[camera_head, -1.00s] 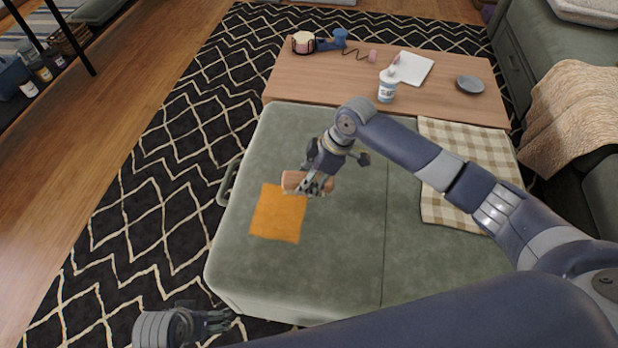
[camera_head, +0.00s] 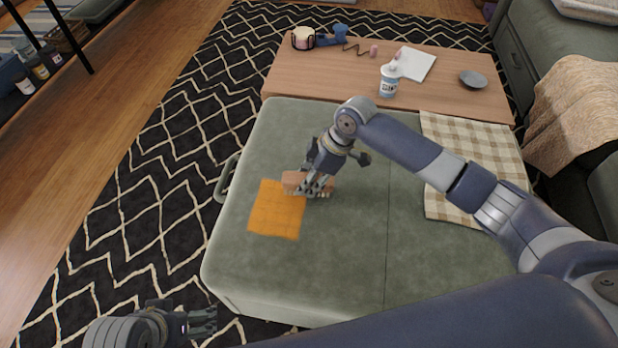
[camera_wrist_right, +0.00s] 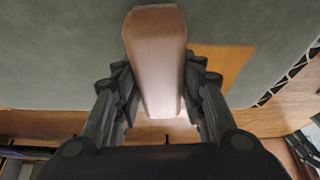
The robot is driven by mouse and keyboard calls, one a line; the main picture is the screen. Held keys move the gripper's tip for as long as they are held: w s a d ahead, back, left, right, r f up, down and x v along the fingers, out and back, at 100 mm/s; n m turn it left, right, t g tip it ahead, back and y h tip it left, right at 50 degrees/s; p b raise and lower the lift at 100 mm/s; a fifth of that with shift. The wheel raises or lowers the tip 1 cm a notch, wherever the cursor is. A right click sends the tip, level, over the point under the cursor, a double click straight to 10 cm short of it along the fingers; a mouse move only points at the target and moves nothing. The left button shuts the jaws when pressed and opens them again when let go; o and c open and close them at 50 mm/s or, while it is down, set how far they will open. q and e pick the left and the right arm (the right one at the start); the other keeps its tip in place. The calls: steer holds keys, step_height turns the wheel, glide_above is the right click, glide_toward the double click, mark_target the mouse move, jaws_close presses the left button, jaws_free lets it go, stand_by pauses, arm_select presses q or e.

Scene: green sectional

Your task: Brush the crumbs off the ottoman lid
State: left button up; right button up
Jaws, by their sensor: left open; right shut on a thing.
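The green ottoman lid (camera_head: 340,240) fills the middle of the head view. My right gripper (camera_head: 318,190) is shut on a brush with a wooden back (camera_head: 294,181), low over the lid. In the right wrist view the wooden back (camera_wrist_right: 156,55) sits between both fingers. The brush is beside the upper right edge of an orange cloth (camera_head: 276,212) lying flat on the lid; I cannot tell whether the bristles touch the lid. No crumbs can be made out at this size. My left gripper (camera_head: 203,323) is open and empty, off the ottoman's near left corner.
A checked cloth (camera_head: 470,150) lies on the lid's right side. Behind is a wooden table (camera_head: 330,75) with a white bottle (camera_head: 389,82), a notepad (camera_head: 416,64) and a grey dish (camera_head: 473,79). A handle (camera_head: 226,178) sticks out at the ottoman's left side. The lid's front is clear.

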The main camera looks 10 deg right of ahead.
steer(key=shift+f+b, duration=0.3)
steer(key=shift+f, duration=0.65)
stand_by(0.6)
steer(key=shift+a, duration=0.15)
